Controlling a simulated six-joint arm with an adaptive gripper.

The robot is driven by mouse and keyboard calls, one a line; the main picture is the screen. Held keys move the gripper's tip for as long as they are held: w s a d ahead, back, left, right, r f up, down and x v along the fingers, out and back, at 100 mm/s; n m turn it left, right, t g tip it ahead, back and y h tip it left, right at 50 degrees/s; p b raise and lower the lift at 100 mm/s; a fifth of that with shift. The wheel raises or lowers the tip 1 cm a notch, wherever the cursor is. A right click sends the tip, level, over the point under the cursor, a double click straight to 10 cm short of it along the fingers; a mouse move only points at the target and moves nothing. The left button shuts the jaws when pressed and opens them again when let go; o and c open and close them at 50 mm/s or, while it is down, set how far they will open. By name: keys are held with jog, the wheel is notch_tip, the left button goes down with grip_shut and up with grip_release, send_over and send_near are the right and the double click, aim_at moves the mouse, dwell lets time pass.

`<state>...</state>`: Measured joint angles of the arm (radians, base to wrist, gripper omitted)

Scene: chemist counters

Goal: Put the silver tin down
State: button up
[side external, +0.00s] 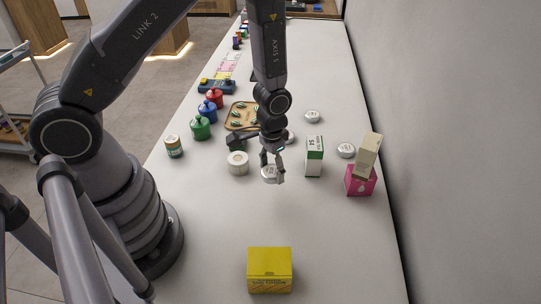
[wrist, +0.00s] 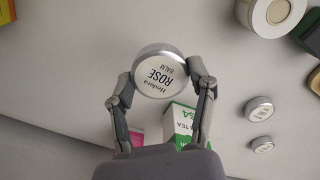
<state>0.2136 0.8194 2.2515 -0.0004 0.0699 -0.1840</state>
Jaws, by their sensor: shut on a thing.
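In the side view the tin (side external: 269,174) hangs under my gripper (side external: 272,168), above the white counter (side external: 215,235). I cannot tell the exact gap between the tin and the counter. Other silver tins stand on the counter: one (side external: 346,150) by the pink box, one (side external: 312,116) farther back, and one partly hidden behind my gripper. Two of them show at the right of the wrist view.
A white and green tea box (side external: 314,157) stands right of my gripper; a pink box (side external: 360,181) with a beige carton (side external: 368,156) is farther right. A white roll (side external: 238,163) is at left. A yellow box (side external: 270,270) stands in front. The counter between is clear.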

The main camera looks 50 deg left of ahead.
jog(key=r, duration=0.2)
jog(key=shift+d+r, duration=0.2)
jog(key=shift+r, duration=0.2)
jog(key=s+d+r+m, duration=0.3)
jog(key=d, duration=0.4)
notch_tip(320, 180, up, 3)
jog(key=m, duration=0.5)
send_over(270, 262)
jog(key=shift+m, duration=0.3)
notch_tip(270, 262, down, 7)
jog(key=shift+f, duration=0.4)
jog(key=shift+f, duration=0.1)
jog(key=o, duration=1.1)
jog(key=shift+c, duration=0.2)
